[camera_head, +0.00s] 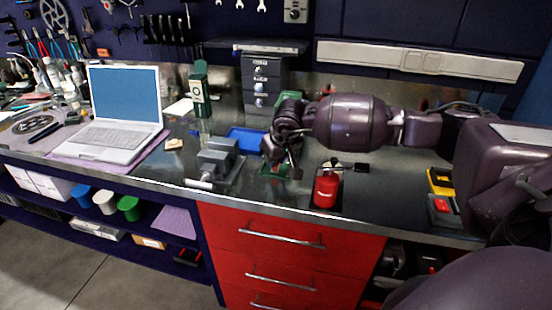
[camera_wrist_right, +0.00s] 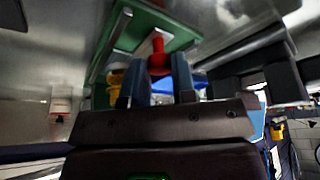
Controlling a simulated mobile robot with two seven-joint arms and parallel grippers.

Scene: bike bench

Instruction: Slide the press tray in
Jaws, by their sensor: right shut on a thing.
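My right gripper (camera_head: 290,168) reaches in from the right, low over the middle of the bench. It stands at a green press-like thing (camera_head: 276,170) that the arm mostly hides in the head view. In the right wrist view the two fingers (camera_wrist_right: 159,72) close around a red knob (camera_wrist_right: 158,54). The knob stands in front of a green frame (camera_wrist_right: 180,28) with a pale grey plate (camera_wrist_right: 132,36) in it. I cannot tell which part is the press tray, or how far in it sits. My left gripper is not in view.
A blue tray (camera_head: 246,139) and a grey vise (camera_head: 218,160) lie left of the gripper. A red bottle (camera_head: 326,188) stands close to its right. A laptop (camera_head: 124,110) is at the left. Yellow and red boxes (camera_head: 441,182) lie at the right. The bench front is mostly clear.

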